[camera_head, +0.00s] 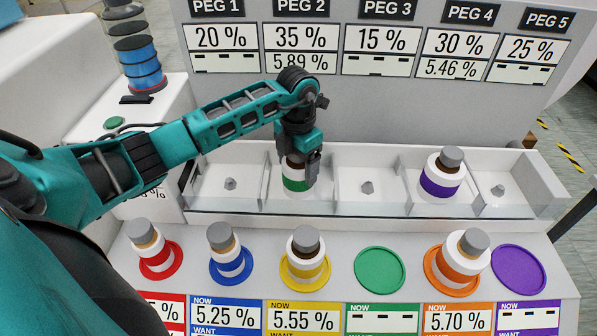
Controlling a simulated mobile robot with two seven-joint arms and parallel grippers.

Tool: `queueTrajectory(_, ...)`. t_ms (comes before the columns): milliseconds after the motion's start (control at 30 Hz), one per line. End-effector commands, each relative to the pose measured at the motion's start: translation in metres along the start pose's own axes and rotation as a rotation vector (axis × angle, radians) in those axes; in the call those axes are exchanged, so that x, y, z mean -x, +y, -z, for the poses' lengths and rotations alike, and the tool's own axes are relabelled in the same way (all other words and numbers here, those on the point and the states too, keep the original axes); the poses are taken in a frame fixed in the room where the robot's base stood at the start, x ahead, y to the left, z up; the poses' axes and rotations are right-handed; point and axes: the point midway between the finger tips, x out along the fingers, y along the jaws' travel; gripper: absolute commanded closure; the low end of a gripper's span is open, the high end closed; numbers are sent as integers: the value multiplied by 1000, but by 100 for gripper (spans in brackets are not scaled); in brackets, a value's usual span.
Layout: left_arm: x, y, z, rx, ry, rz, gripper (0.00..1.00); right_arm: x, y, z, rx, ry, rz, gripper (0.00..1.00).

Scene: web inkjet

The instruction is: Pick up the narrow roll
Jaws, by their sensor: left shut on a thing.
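My left gripper (306,158) points down into the tray compartment under the PEG 2 sign. It is shut on a white roll with a green band (297,184), which stands upright there; the gripper hides part of its top. A roll with a purple band (440,186) stands in the compartment under PEG 4. Rolls with red (155,257), blue (230,262), yellow (304,268) and orange (458,262) bands stand on matching discs in front. I cannot tell from their looks which one is called narrow. My right gripper is not in view.
The white tray (535,212) has low dividers. Bare pegs show under PEG 1 (230,184), PEG 3 (367,187) and PEG 5 (498,190). The green disc (380,270) and purple disc (519,270) are empty. A blue-banded stack (142,68) stands at the back left.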

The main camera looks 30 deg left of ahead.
Motion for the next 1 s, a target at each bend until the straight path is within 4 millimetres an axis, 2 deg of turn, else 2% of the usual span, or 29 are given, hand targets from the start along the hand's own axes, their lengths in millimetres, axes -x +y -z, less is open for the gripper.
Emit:
queueTrajectory(33, 0, 0, 0, 0, 0, 0, 48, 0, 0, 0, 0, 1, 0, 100)
queueTrajectory(200, 0, 0, 0, 0, 0, 0, 64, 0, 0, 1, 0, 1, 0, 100)
queueTrajectory(467, 2, 0, -1, 0, -2, -1, 64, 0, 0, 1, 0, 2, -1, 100)
queueTrajectory(633, 13, 1, -1, 1, -4, -1, 64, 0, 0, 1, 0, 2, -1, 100)
queueTrajectory(767, 32, 1, -1, -1, -5, -2, 64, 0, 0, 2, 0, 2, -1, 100)
queueTrajectory(867, 55, 1, -2, 0, -8, -2, 64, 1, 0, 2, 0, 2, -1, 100)
queueTrajectory(1000, 96, 1, -2, 0, -9, -3, 64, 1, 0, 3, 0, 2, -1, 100)
